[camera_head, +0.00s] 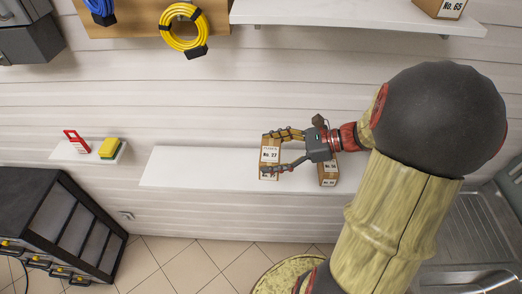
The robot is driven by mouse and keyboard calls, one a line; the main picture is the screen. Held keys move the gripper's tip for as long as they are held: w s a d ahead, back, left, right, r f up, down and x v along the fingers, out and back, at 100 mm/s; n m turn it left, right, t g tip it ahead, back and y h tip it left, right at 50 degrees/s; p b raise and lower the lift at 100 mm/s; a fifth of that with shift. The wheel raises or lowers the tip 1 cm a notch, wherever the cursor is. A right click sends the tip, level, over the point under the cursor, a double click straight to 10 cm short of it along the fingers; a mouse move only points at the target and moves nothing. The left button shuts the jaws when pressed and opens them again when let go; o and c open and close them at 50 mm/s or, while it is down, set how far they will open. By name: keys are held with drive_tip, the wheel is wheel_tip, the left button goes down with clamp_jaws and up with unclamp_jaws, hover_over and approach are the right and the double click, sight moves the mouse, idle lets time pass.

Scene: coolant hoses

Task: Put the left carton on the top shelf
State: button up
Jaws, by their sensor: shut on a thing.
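The left carton (270,155), brown with a white label reading No. 27, is at the lower white shelf (200,170). My gripper (268,154) reaches it from the right, with one finger along its upper side and one across its lower part, shut on it. I cannot tell whether the carton touches the shelf or is slightly above it. A second brown carton (328,172) stands to the right on the same shelf, partly hidden by my gripper. The top shelf (330,12) is the white board at the upper edge of the picture.
A carton labelled No. 65 (438,8) stands at the top shelf's right; the shelf left of it is clear. Yellow (184,28) and blue (101,10) hoses hang on a wooden board. A small shelf (62,151) holds a yellow item (109,148). A sink (480,230) is at right.

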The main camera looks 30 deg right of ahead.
drive_tip(key=s+d, duration=0.1)
drive_tip(key=d, duration=0.1)
drive_tip(key=s+d+p, duration=0.1)
drive_tip(key=s+d, duration=0.1)
drive_tip(key=shift+s+d, duration=0.15)
drive_tip(key=shift+s, duration=0.1)
idle(0.7)
